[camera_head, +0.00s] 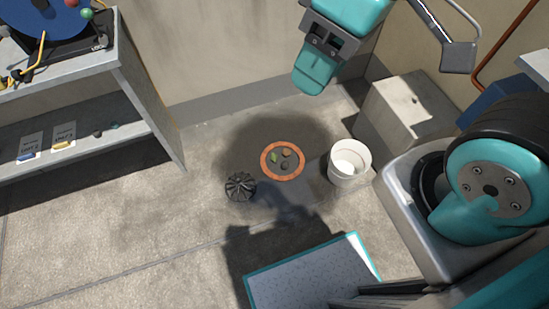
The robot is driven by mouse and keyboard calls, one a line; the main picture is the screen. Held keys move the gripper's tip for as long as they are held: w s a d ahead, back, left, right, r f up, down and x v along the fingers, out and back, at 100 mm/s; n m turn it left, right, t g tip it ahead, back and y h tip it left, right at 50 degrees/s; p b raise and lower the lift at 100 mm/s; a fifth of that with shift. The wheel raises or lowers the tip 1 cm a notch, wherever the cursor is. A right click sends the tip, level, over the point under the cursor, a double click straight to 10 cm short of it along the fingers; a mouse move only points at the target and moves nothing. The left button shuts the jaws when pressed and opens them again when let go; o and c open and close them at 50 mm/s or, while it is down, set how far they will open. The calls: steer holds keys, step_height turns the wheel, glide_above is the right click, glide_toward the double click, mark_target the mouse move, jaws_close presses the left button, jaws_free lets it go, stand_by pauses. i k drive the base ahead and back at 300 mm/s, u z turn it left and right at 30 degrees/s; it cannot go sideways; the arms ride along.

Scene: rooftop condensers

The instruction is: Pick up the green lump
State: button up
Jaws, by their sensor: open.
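A white bucket (347,172) stands right of the dish, and a dark finned object (240,186) lies to its left. A grey box (400,115) stands by the back wall. A grey shelf unit (150,100) fills the left. Open floor lies at lower left.

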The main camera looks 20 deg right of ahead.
mark_target(273, 157)
steer(key=u, duration=0.55)
steer(key=i, duration=1.1)
steer(key=z, duration=0.6)
